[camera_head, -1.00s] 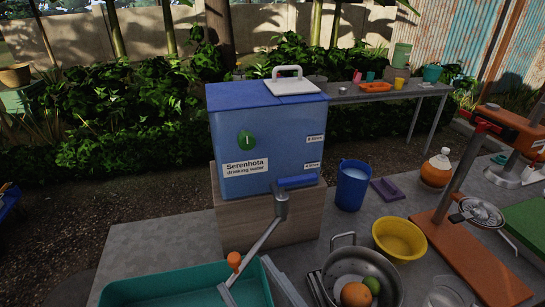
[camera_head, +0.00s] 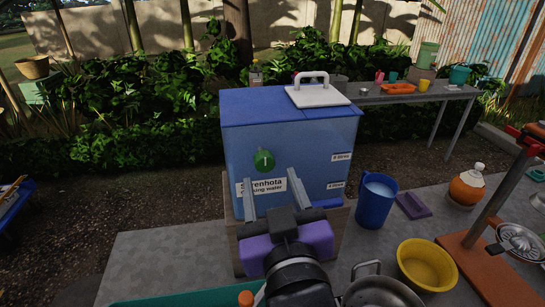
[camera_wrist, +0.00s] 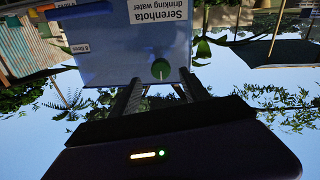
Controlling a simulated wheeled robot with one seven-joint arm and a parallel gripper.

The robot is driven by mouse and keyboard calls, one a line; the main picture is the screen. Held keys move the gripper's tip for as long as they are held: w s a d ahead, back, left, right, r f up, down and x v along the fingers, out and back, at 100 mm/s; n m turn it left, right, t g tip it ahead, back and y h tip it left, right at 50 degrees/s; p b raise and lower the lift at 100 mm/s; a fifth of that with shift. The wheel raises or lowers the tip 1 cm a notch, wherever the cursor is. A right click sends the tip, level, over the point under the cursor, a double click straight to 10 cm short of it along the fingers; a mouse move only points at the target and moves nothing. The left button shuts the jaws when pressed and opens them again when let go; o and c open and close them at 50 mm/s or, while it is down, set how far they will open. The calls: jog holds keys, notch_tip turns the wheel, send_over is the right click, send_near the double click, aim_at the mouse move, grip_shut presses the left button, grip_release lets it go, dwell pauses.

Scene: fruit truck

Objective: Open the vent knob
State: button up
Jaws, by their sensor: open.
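A blue water dispenser (camera_head: 320,130) labelled "Serenhota drinking water" stands on a wooden block. A green round knob (camera_head: 264,161) with a white vertical mark is on its front face. My gripper (camera_head: 268,177) is open and empty, pointing at the front face. Its fingers are just below the knob in the head view and cover part of the label. In the wrist view, which is upside down, the knob (camera_wrist: 160,69) shows between the fingertips (camera_wrist: 160,80). I cannot tell whether the fingers touch it. My wrist hides most of the tap area.
A blue cup (camera_head: 376,205), a yellow bowl (camera_head: 428,262) and a metal pot (camera_head: 378,294) stand on the counter to the right. A white handle (camera_head: 312,80) is on the dispenser's lid. A teal tray edge (camera_head: 190,300) lies in front. The counter left of the dispenser is clear.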

aim_at(265, 165)
jog(key=p+x, duration=0.1)
jog(key=x, duration=0.6)
jog(key=shift+w+a+p, duration=0.1)
jog(key=shift+p, duration=0.2)
grip_shut()
